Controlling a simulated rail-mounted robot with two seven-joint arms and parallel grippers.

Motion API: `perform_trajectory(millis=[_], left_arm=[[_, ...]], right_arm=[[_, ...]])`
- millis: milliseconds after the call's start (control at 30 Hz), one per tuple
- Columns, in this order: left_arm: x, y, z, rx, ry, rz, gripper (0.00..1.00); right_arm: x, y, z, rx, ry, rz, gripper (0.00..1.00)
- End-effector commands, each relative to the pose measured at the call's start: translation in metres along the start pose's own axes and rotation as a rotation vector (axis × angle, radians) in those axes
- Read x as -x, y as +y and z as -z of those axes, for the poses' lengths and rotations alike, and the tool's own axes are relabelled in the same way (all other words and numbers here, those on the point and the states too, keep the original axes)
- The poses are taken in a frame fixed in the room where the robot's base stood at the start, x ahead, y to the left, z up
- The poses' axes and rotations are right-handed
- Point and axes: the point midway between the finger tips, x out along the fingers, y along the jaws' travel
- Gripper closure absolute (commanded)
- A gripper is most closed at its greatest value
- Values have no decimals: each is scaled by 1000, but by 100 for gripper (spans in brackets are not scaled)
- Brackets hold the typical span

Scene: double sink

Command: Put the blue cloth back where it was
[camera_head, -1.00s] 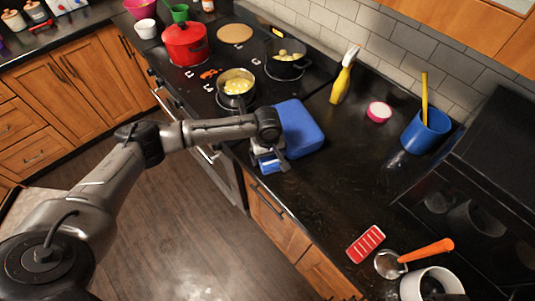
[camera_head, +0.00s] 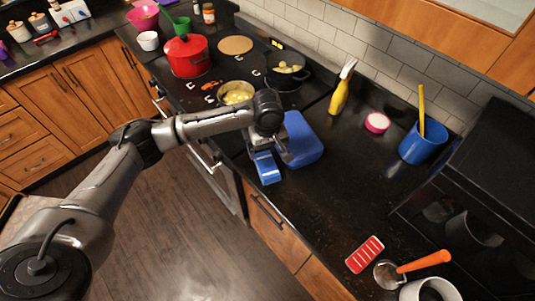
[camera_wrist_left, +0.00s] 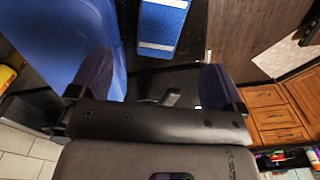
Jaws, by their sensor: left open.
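The blue cloth (camera_head: 267,168), with white stripes, is at the counter's front edge beside the stove in the head view. It also shows in the left wrist view (camera_wrist_left: 163,28), just beyond the fingertips and between their lines. My left gripper (camera_head: 264,148) is above the cloth, partly hidden by its own wrist. In the left wrist view the left gripper (camera_wrist_left: 155,62) has its fingers wide apart with nothing clamped between them. Whether a finger touches the cloth I cannot tell. My right gripper is in neither view.
A larger blue block-like object (camera_head: 303,140) stands close right of the gripper; it fills the left of the wrist view (camera_wrist_left: 60,50). The stove holds a pan (camera_head: 235,93) and a red pot (camera_head: 187,58).

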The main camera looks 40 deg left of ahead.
Motion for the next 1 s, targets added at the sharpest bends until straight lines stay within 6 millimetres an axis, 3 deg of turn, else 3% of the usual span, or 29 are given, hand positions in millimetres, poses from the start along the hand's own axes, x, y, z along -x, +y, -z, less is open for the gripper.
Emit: perform_trajectory(millis=[233,467,567,767,900,1000], left_arm=[[17,0,0,1,0,1,5],[9,1,-11,-48,-5,-4,5],[-13,1,-37,-172,-14,-26,5],[-68,-9,-123,-559,-26,-144,5],[-92,-29,-174,-781,-3,-247,5],[-103,-50,-202,-900,32,-305,5]], right_arm=[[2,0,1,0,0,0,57],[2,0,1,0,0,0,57],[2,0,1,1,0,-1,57],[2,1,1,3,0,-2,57],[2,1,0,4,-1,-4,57],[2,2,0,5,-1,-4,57]])
